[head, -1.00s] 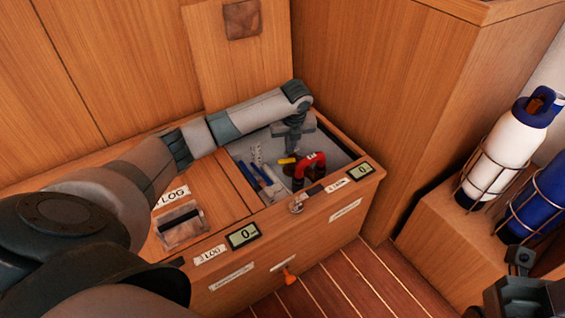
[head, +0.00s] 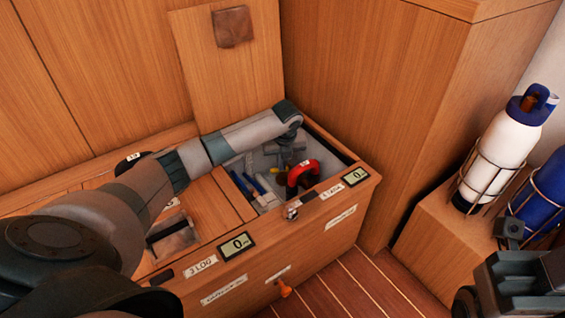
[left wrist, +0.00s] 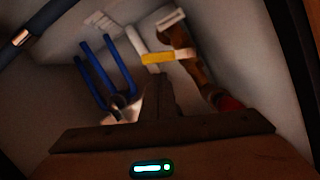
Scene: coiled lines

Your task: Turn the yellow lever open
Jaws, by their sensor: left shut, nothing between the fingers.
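The yellow lever (left wrist: 165,58) shows as a short bar lying crosswise beside brown pipework in the left wrist view. In the head view only a small piece of it (head: 275,170) shows, below my left gripper (head: 284,152). That gripper reaches down into the open locker compartment. Its fingers (left wrist: 160,82) are shut and empty, and their tips appear just short of the lever; whether they touch it I cannot tell. A red curved part (head: 303,172) stands just right of the lever. At the lower right is part of my right arm, its fingers not distinguishable.
The compartment's front wall (head: 325,195) carries a latch and small displays. The raised lid (head: 235,80) stands behind. A white bottle (head: 510,140) and a blue one sit in racks at the right.

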